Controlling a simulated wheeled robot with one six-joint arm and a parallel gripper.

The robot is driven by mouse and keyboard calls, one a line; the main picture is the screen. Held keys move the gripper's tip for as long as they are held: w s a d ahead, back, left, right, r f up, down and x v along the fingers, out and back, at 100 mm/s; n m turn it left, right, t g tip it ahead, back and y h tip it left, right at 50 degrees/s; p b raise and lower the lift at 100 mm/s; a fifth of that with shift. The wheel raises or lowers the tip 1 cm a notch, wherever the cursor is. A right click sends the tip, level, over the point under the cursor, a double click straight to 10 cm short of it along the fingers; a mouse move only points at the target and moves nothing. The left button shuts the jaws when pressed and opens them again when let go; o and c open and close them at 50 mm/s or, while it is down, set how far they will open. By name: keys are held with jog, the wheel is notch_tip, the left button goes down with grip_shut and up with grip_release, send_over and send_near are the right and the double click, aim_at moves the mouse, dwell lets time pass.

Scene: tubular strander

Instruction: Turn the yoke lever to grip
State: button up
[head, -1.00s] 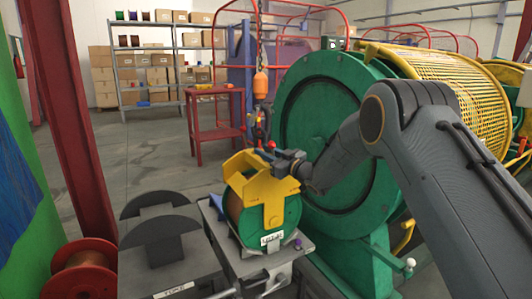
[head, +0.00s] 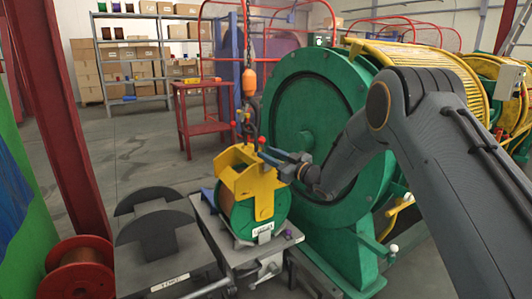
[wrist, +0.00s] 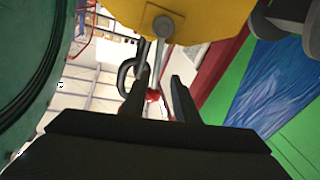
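The yellow yoke (head: 262,187) sits over a green-flanged reel (head: 240,218) of brown wire on a grey stand. The yoke also fills the top of the wrist view (wrist: 200,15). The yoke lever (wrist: 160,55) is a thin grey rod hanging from a round pivot on the yoke, with a red knob (wrist: 153,95) at its end. The knob also shows small beside the yoke in the head view (head: 262,140). My gripper (head: 268,156) is at the yoke's right side. Its two fingers (wrist: 160,98) are apart, with the lever's end seen in the gap; I see no contact.
A hoist chain with an orange block (head: 249,82) hangs above the yoke; a dark link (wrist: 130,75) is close left of the fingers. The large green disc (head: 310,125) stands right behind. Grey cradles (head: 160,240) stand left. Open floor lies behind left.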

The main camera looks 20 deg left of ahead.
jog(key=shift+w+d, duration=0.1)
jog(key=shift+d, duration=0.05)
jog(key=shift+d, duration=0.1)
jog(key=c, duration=0.6)
jog(key=shift+s+n+p, duration=0.3)
grip_shut()
jog(key=s+d+n+t+h+p, duration=0.35)
jog(key=s+n+p, duration=0.65)
jog(key=n, duration=0.4)
jog(key=w+d+b+x, duration=0.1)
jog(key=x, duration=0.9)
jog(key=shift+w+d, duration=0.25)
jog(key=shift+w, duration=0.3)
